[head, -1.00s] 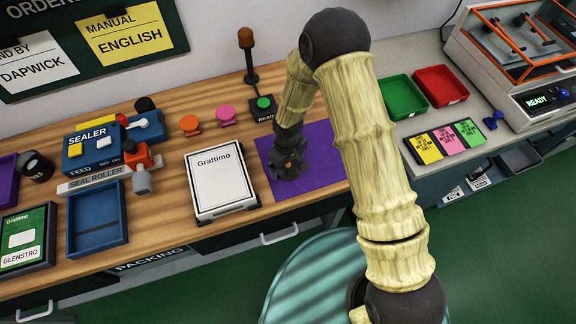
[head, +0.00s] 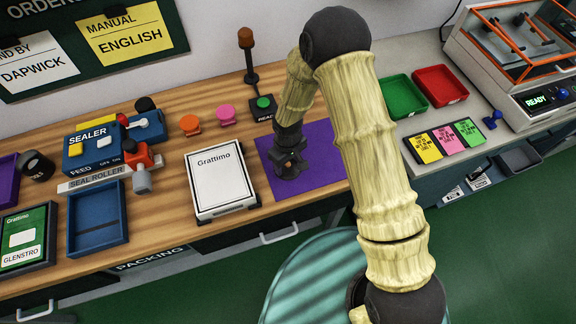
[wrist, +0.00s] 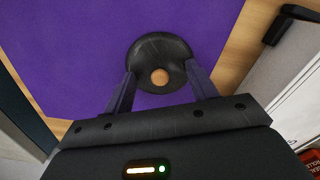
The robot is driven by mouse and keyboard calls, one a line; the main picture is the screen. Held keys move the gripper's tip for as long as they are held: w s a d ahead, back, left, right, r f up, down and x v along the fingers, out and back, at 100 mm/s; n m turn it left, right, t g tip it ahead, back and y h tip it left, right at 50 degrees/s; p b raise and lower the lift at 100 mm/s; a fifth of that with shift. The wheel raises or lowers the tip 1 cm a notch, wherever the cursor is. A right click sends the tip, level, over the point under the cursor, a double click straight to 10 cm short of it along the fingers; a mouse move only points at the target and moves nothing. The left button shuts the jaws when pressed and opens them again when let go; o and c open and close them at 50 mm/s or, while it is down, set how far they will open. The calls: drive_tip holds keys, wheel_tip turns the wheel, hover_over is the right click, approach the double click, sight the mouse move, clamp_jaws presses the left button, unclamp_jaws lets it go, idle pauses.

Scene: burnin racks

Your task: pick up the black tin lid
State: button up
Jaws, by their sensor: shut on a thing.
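The black tin lid (wrist: 161,52) shows in the wrist view as a round, dark, shiny disc with a tan round spot near its middle. It is over the purple mat (wrist: 75,50). My gripper (wrist: 160,80) has one finger on each side of the lid and is shut on it. In the head view my gripper (head: 290,168) points down over the purple mat (head: 325,165), and the lid is hard to make out there. I cannot tell whether the lid touches the mat.
Left of the mat lies a white Grattimo box (head: 220,180). Behind the mat stands a lamp post with a green button (head: 263,103). Pink (head: 227,115) and orange (head: 189,125) knobs stand to its left. Green (head: 402,97) and red (head: 440,86) trays sit right of my arm.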

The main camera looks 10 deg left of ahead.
drive_tip(key=shift+s+d+f, duration=0.1)
drive_tip(key=shift+s+f, duration=0.1)
drive_tip(key=shift+w+r, duration=0.1)
drive_tip(key=shift+r, duration=0.35)
drive_tip(key=c, duration=0.5)
wheel_tip(320, 180, up, 9)
drive_tip(key=shift+w+r+b, duration=0.1)
drive_tip(key=shift+b, duration=0.55)
clamp_jaws()
drive_tip(key=shift+r, duration=0.1)
